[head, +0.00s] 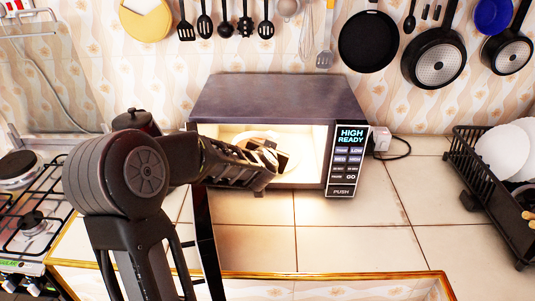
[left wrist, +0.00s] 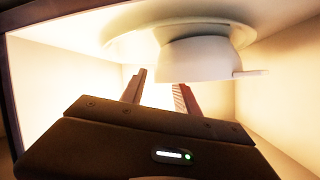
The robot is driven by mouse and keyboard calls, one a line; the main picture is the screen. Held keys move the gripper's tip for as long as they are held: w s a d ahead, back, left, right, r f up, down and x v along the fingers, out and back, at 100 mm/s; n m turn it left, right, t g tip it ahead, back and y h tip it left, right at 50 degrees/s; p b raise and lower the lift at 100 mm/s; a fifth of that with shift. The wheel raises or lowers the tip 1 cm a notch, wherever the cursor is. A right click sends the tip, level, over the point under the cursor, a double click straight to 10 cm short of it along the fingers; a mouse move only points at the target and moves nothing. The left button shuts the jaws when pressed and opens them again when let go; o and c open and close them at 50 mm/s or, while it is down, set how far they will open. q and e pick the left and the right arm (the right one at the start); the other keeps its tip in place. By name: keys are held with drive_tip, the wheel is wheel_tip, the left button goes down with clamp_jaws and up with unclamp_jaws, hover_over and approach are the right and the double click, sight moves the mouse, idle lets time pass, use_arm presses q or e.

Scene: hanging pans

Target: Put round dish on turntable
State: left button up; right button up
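The microwave (head: 275,98) stands open against the back wall with its inside lit. My left gripper (head: 268,158) reaches into its opening. In the left wrist view, which looks upside down, the white round dish (left wrist: 195,58) sits against the pale round turntable (left wrist: 125,40), a small tab jutting from its rim. The fingers of my left gripper (left wrist: 160,82) are apart with an empty bright gap between them. Their tips are close to the dish's rim; whether they touch it I cannot tell. In the head view my gripper partly hides the dish and turntable. My right gripper is not in view.
The open microwave door (head: 208,245) stands nearly edge-on beside my left arm. A gas stove (head: 35,220) is at the left. A black dish rack (head: 480,190) with white plates stands at the right. The tiled counter (head: 350,235) before the microwave is clear. Pans and utensils hang above.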

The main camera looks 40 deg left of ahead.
use_arm(q)
drive_tip(key=v, duration=0.9)
drive_tip(key=shift+s+d+p, duration=0.15)
drive_tip(key=shift+d+p, duration=0.05)
drive_tip(key=shift+p, duration=0.1)
drive_tip(key=shift+r, duration=0.1)
